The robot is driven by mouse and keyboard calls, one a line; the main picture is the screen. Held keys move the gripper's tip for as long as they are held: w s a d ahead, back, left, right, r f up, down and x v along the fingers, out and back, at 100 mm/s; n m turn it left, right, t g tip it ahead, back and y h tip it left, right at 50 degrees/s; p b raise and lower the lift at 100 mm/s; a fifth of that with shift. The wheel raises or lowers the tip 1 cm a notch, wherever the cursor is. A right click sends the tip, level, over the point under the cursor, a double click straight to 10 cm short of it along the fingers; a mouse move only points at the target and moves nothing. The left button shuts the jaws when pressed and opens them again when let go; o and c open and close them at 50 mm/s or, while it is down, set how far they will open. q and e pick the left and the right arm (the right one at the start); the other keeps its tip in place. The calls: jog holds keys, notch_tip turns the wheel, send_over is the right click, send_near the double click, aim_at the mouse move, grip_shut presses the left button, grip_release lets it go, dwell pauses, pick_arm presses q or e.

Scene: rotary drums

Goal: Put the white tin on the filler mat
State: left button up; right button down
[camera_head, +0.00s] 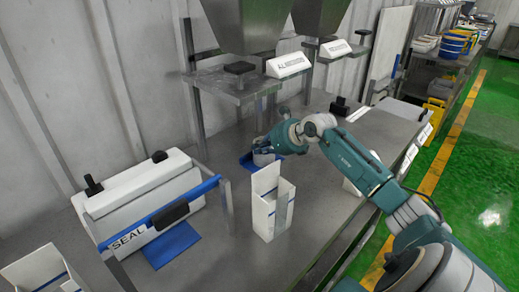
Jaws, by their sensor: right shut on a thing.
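The white tin (264,159) is a small, pale round shape at the end of my right arm. My right gripper (265,149) is shut on it. The tin is at the blue filler mat (246,161), below the left-hand hopper. I cannot tell whether its base touches the mat. The gripper and wrist hide part of the tin and of the mat. My left gripper is not in view.
An open white carton (271,206) stands just in front of the mat. The sealer (150,195), with its blue bar and blue mat (172,244), is at left. Another carton (42,272) is at lower left. A filler stand (235,82) rises behind. Bare table (215,265) lies in front.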

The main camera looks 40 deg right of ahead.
jog(key=shift+f, duration=0.15)
jog(key=c, duration=1.9)
grip_release()
jog(key=shift+c, duration=0.2)
jog(key=shift+r, duration=0.25)
jog(key=shift+s+d+r, duration=0.1)
jog(key=shift+s+r, duration=0.05)
jog(key=shift+s, duration=0.25)
jog(key=b+v, duration=0.2)
jog(key=v, duration=0.9)
jog(key=shift+r, duration=0.15)
